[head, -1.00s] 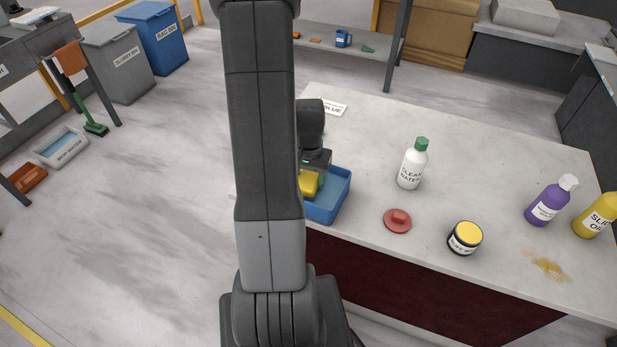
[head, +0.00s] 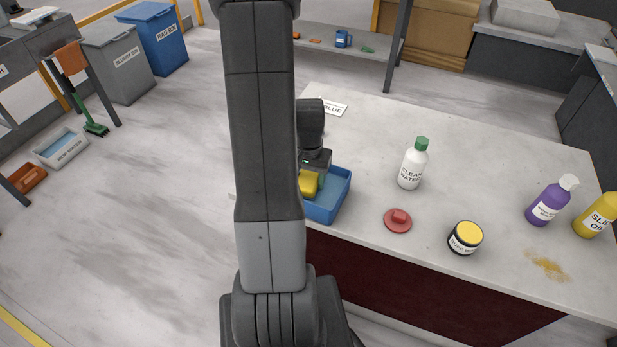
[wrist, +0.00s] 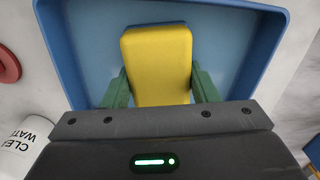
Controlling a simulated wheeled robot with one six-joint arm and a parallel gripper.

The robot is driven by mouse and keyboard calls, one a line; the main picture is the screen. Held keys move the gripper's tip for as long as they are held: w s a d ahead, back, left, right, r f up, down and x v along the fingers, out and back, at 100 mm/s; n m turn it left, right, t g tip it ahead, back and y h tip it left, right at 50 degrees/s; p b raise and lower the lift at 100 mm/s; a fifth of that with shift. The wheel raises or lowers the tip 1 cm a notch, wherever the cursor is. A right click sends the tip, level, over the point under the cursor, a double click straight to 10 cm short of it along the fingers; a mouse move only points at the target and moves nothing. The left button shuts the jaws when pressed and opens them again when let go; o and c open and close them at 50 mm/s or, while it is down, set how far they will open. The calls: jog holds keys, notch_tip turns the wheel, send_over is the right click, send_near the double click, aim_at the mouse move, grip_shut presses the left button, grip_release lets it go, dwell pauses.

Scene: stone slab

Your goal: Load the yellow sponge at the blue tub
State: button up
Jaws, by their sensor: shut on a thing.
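The yellow sponge (wrist: 157,62) is between the two green fingers of my gripper (wrist: 160,85) in the wrist view. My gripper is shut on it. In the head view the sponge (head: 308,184) shows at the blue tub (head: 338,198), partly hidden by my arm. The tub's blue wall (wrist: 265,45) surrounds the sponge on the sides and top in the wrist view. The sponge is over or inside the tub; whether it touches the floor of the tub I cannot tell.
A white bottle labelled clean water (head: 412,165) stands right of the tub. A card reading blue (head: 335,108) lies behind.

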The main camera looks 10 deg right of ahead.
aim_at(308, 176)
jog(key=shift+s, duration=0.1)
jog(key=shift+r+p, duration=2.55)
jog(key=shift+r, duration=1)
jog(key=shift+f, duration=0.1)
